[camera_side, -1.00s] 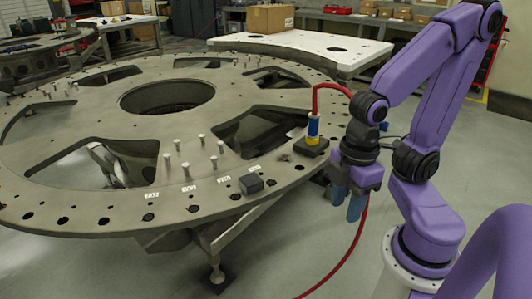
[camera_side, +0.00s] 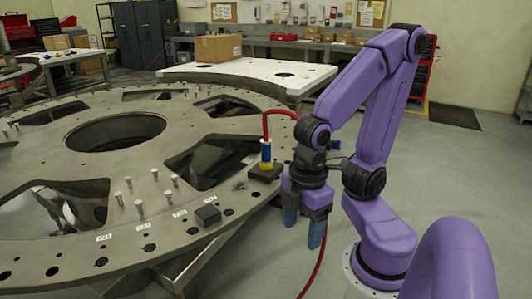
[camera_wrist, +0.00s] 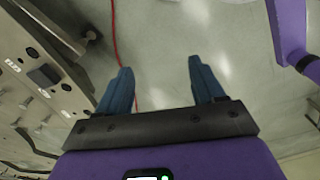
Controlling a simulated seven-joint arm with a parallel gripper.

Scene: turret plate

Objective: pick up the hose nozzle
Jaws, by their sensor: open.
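The hose nozzle (camera_side: 266,152) is a small blue and yellow piece. It stands upright on a dark pad (camera_side: 265,172) near the turret plate's rim, with a red hose (camera_side: 285,113) curving out of its top. My gripper (camera_side: 303,232) is open and empty, fingers down, right of the nozzle and lower than it in the side view. It seems to be outside the plate's edge. In the wrist view my gripper (camera_wrist: 161,84) shows two blue fingers spread over floor. The nozzle is not visible there, but a stretch of red hose (camera_wrist: 114,35) is.
The turret plate (camera_side: 60,230) fills the left, with wide cutouts and upright pins. A dark block (camera_side: 208,214) sits on its rim by white labels. Hose (camera_side: 318,262) hangs below my gripper. A white-topped table (camera_side: 250,72) stands behind. Floor (camera_side: 470,180) is open at right.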

